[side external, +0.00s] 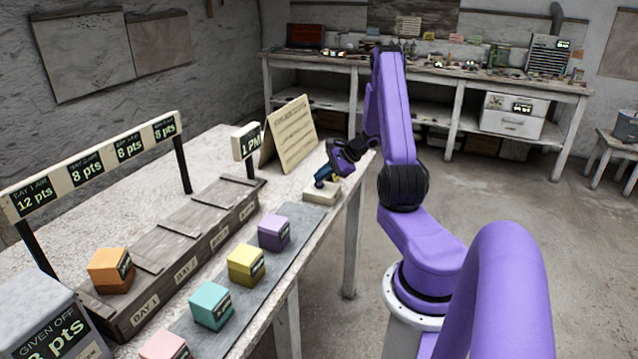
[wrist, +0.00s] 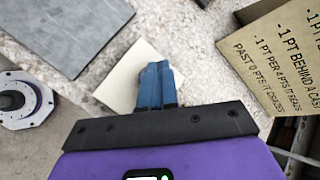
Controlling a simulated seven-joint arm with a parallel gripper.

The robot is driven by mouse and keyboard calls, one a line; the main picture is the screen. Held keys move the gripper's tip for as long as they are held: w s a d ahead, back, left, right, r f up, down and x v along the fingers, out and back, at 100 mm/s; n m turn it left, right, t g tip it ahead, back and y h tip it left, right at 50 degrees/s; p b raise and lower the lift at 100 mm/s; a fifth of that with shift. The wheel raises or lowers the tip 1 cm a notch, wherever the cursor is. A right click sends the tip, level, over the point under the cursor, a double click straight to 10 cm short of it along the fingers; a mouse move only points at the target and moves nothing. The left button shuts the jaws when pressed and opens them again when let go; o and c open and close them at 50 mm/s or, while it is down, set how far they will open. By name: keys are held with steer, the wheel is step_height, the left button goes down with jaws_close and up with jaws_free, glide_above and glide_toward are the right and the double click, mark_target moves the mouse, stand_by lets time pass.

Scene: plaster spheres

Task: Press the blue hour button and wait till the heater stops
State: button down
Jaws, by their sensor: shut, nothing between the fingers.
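A cream block (side external: 320,194) sits at the far right end of the bench, and its pale top shows in the wrist view (wrist: 118,78). My gripper (side external: 321,181) is over this block, tilted down, with its blue fingers (wrist: 157,75) shut together and empty. The blue hour button is not clearly visible; the fingers cover the middle of the block. I cannot tell whether the fingertips touch it. A sign (side external: 250,142) behind the block reads 1 PM. Nothing in view is clearly marked as the heater.
A long grey box (side external: 190,235) with day labels holds an orange cube (side external: 110,266) on its near end. Purple (side external: 273,231), yellow (side external: 245,263), teal (side external: 210,304) and pink (side external: 164,346) cubes stand on a grey mat. A tilted text board (side external: 290,133) stands close behind my gripper.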

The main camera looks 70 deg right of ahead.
mark_target(322, 183)
steer(key=shift+f, duration=0.25)
steer(key=shift+r, duration=0.15)
stand_by(0.5)
steer(key=shift+r, duration=0.8)
steer(key=shift+r, duration=2.55)
